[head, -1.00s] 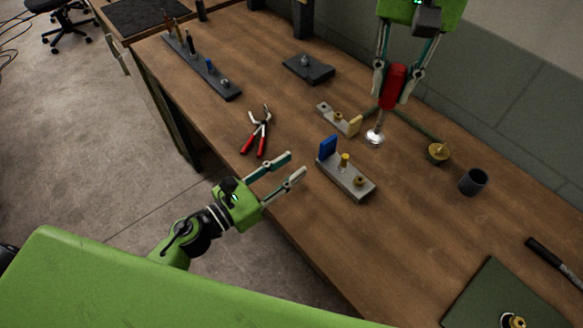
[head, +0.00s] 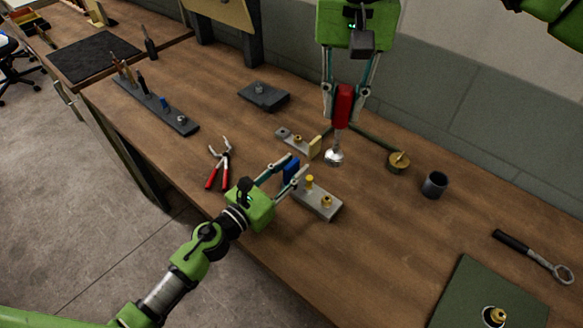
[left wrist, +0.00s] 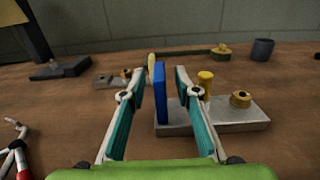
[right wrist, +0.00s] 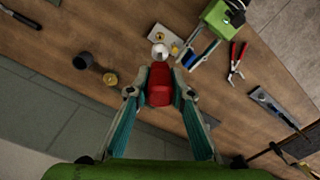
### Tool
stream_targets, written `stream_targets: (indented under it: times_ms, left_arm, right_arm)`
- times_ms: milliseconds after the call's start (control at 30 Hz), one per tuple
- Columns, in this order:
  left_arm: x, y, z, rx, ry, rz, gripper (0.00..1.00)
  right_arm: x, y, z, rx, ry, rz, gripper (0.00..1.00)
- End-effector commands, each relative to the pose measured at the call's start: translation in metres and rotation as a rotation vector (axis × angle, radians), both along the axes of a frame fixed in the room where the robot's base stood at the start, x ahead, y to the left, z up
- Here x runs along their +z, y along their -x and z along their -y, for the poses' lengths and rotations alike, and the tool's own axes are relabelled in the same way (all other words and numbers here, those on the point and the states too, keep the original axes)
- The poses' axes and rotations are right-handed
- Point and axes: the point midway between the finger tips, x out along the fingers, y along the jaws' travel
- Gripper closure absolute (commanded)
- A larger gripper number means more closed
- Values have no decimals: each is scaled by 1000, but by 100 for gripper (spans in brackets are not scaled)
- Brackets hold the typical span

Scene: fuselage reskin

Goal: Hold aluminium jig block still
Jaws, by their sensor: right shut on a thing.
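The aluminium jig block (head: 316,202) is a flat light-grey bar on the bench, with an upright blue plate (left wrist: 160,92), a yellow peg (left wrist: 205,82) and a brass fitting (left wrist: 240,99). My left gripper (head: 283,166) is at its blue-plate end. In the left wrist view its open fingers (left wrist: 160,82) stand on both sides of the blue plate, with gaps visible. My right gripper (head: 343,108) is shut on a red-handled tool (right wrist: 159,85) and holds it upright above the bench. The tool's shiny round metal end (head: 334,157) is down, behind the jig block.
A second small block (head: 299,142) with a cream plate lies behind the jig block. Red-handled pliers (head: 220,164) lie left of my left gripper. A brass piece (head: 399,162), a dark cup (head: 434,185), a wrench (head: 535,257) and a green mat (head: 480,283) are to the right.

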Motion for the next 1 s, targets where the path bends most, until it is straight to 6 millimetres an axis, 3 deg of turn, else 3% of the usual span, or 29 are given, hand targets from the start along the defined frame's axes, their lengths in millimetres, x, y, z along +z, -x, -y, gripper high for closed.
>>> stream_targets:
  times_ms: [267,367,567,1000]
  left_arm:
    - [0,-1,1,-1,0,0,71]
    - [0,0,1,-1,0,0,97]
    - [0,0,1,-1,0,0,100]
    - [0,-1,1,-1,0,0,100]
  right_arm:
    - [0,0,0,0,0,1,100]
    - [0,0,0,0,0,1,100]
    - [0,0,0,0,0,0,100]
    - [-73,1,0,2,1,-3,100]
